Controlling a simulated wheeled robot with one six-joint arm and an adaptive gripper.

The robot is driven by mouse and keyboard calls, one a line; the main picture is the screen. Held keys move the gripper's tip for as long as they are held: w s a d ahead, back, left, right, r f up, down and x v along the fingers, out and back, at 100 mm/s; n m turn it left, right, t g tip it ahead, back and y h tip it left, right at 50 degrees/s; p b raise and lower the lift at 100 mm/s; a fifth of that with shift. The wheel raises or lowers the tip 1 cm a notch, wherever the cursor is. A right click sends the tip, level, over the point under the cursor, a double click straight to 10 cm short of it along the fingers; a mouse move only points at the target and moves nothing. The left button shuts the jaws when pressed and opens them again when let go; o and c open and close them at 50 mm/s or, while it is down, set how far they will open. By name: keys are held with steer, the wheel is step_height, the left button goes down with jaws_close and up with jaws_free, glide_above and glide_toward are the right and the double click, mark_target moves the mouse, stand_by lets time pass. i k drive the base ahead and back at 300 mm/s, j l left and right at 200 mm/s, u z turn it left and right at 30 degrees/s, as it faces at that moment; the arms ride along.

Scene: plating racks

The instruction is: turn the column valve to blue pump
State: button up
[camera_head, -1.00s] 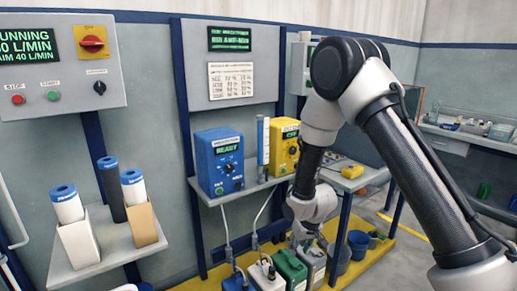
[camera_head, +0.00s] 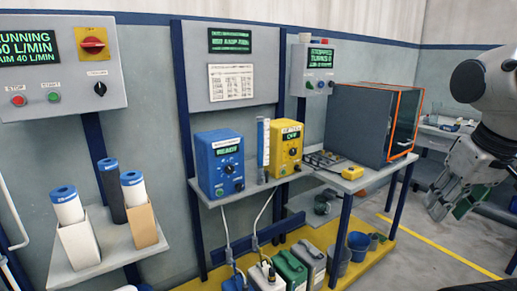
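The blue pump (camera_head: 219,161) stands on the grey shelf, with a lit green display and a dial on its front. The yellow pump (camera_head: 285,147) stands to its right, its display seeming to read OFF. A slim clear and blue column (camera_head: 263,143) stands upright between the two pumps. Its valve is too small to make out, so I cannot tell which way it points. My gripper (camera_head: 453,207) hangs at the far right, well apart from the pumps and column.
Hoses run from the shelf (camera_head: 237,199) to several jugs, among them a green jug (camera_head: 290,268), on the yellow floor platform. A grey cabinet with an orange-edged door (camera_head: 404,123) stands on the bench to the right. Open floor lies below my gripper.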

mark_target(267, 176)
steer(key=i+j, duration=0.25)
steer(key=i, duration=0.15)
steer(key=i+j+u, duration=0.15)
steer(key=i+j, duration=0.15)
steer(key=i, duration=0.15)
steer(key=k+j+u, duration=0.3)
steer(key=j, duration=0.2)
